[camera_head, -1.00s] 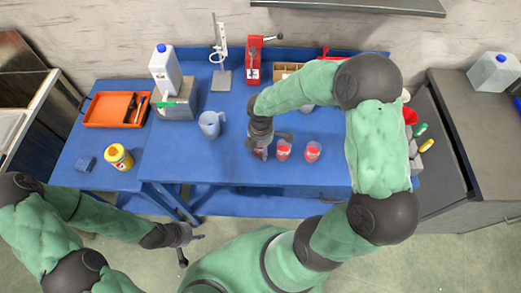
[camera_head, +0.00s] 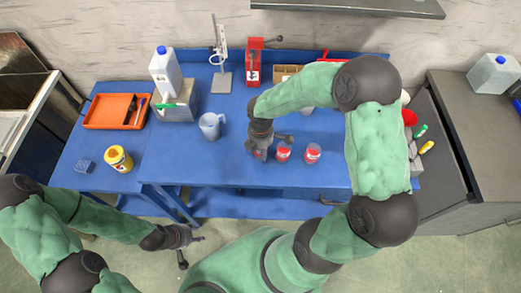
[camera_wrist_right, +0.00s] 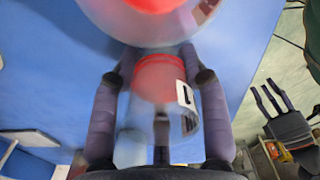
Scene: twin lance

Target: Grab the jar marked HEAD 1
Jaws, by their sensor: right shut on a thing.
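Three small clear jars with red tops or contents stand in a row near the front edge of the blue bench. My right gripper (camera_head: 262,150) is at the leftmost one, mostly hidden under it in the head view. In the right wrist view, my right gripper (camera_wrist_right: 160,85) has its fingers on both sides of this jar (camera_wrist_right: 157,78) and is shut on it. The middle jar (camera_head: 283,153) and right jar (camera_head: 312,153) stand apart. My left gripper (camera_head: 190,246) is open and empty, low in front of the bench.
A blue-grey jug (camera_head: 210,126) stands left of the jars. Further left are a white canister (camera_head: 165,72), an orange tray (camera_head: 100,111) and a yellow tub (camera_head: 118,159). A red press (camera_head: 253,68) stands behind. Bench space between jug and jars is clear.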

